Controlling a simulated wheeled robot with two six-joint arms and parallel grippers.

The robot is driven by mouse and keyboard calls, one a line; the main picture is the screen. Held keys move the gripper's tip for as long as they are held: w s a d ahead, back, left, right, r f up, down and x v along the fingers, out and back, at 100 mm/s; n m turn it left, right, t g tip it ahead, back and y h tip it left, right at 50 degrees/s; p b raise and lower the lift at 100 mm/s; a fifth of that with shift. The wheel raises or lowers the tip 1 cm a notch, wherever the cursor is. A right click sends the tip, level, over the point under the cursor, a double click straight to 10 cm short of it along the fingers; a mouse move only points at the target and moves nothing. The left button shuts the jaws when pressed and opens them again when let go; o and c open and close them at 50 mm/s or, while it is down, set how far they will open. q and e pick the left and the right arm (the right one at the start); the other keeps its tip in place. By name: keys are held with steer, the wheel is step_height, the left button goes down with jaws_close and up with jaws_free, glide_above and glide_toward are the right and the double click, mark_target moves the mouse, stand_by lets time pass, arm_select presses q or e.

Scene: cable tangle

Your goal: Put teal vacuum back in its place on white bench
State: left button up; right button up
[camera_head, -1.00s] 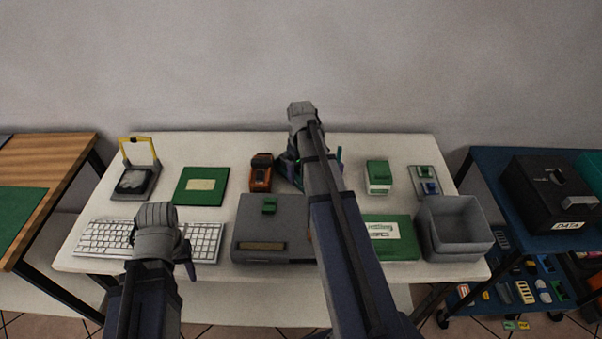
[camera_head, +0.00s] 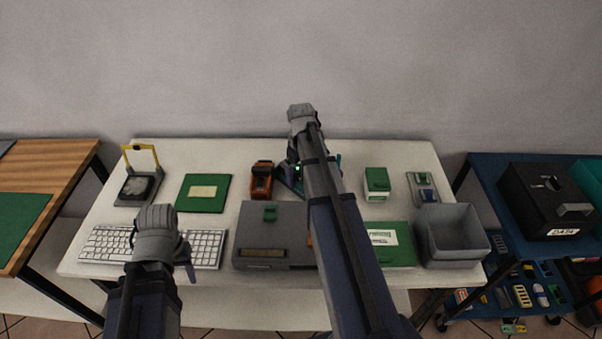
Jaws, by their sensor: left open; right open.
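A teal object (camera_head: 286,178), which looks like the teal vacuum, lies at the back middle of the white bench (camera_head: 220,151). My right forearm and wrist hide most of it, and only edges show on either side. My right gripper (camera_head: 292,166) is open over its left part, partly hidden by my wrist. I cannot tell whether it touches the object. My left gripper (camera_head: 188,264) is open and empty above the keyboard, at the front left of the bench.
An orange-and-black device (camera_head: 262,181) stands just left of the teal object. A grey box (camera_head: 262,232), a keyboard (camera_head: 105,243), a green-topped box (camera_head: 377,182) and an open grey bin (camera_head: 451,237) surround it. A blue cart (camera_head: 487,172) stands right.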

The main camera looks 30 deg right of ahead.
step_height(320, 180, up, 10)
steer(key=p, duration=0.8)
steer(key=shift+p, duration=0.35)
steer(key=shift+f, duration=0.15)
steer(key=s+a, duration=0.5)
steer(key=a, duration=0.5)
steer(key=s+a, duration=0.5)
steer(key=a, duration=0.5)
steer(key=s+a+n+h, duration=0.1)
steer(key=s+a, duration=0.4)
steer(key=a, duration=0.5)
steer(key=shift+a, duration=0.4)
